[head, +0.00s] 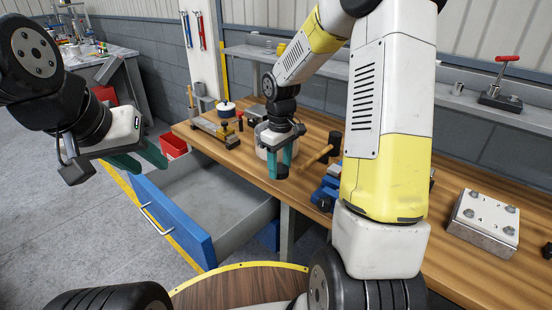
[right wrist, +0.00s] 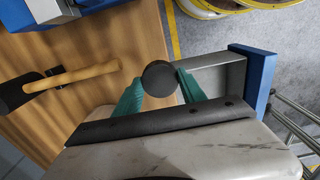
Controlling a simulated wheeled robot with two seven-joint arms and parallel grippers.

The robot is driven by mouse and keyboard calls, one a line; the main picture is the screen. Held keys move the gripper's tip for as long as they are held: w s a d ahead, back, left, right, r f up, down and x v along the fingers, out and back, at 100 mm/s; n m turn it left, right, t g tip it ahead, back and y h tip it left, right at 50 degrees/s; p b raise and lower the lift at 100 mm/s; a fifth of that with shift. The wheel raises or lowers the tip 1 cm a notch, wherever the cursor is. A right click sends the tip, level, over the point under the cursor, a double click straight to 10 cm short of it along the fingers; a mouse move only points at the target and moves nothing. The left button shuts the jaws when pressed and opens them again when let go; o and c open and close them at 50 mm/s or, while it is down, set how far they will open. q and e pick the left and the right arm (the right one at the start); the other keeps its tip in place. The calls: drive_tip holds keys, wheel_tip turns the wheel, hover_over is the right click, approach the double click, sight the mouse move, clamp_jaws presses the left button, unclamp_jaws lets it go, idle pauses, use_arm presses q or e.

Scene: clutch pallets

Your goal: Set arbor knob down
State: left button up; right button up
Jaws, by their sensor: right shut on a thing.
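The arbor knob (right wrist: 159,78) shows as a dark round disc in the right wrist view. My right gripper (right wrist: 161,84) is shut on it, with one teal finger on each side. In the head view my right gripper (head: 280,170) points down near the front edge of the workbench (head: 222,152); the knob is hard to make out between its fingers there. Whether the knob touches the bench cannot be told. My left gripper (head: 142,160) is open and empty, off to the left above the floor.
A blue-fronted drawer (head: 172,222) stands open below the bench, left of my right gripper. A wooden-handled mallet (head: 318,157) lies just right of that gripper. A pale round container (head: 262,140) stands behind it. A metal block (head: 483,220) sits at the right.

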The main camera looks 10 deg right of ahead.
sight(284, 169)
drive_tip(key=w+d, duration=0.2)
drive_tip(key=w, duration=0.1)
drive_tip(key=shift+w+f, duration=0.15)
drive_tip(key=shift+f, duration=0.05)
drive_tip(key=shift+w+d+f, duration=0.1)
drive_tip(key=shift+w+f, duration=0.1)
drive_tip(key=shift+f, duration=1.55)
drive_tip(key=shift+f, duration=0.1)
drive_tip(key=o, duration=1.3)
drive_tip(key=shift+f, duration=0.1)
drive_tip(key=shift+o, duration=0.2)
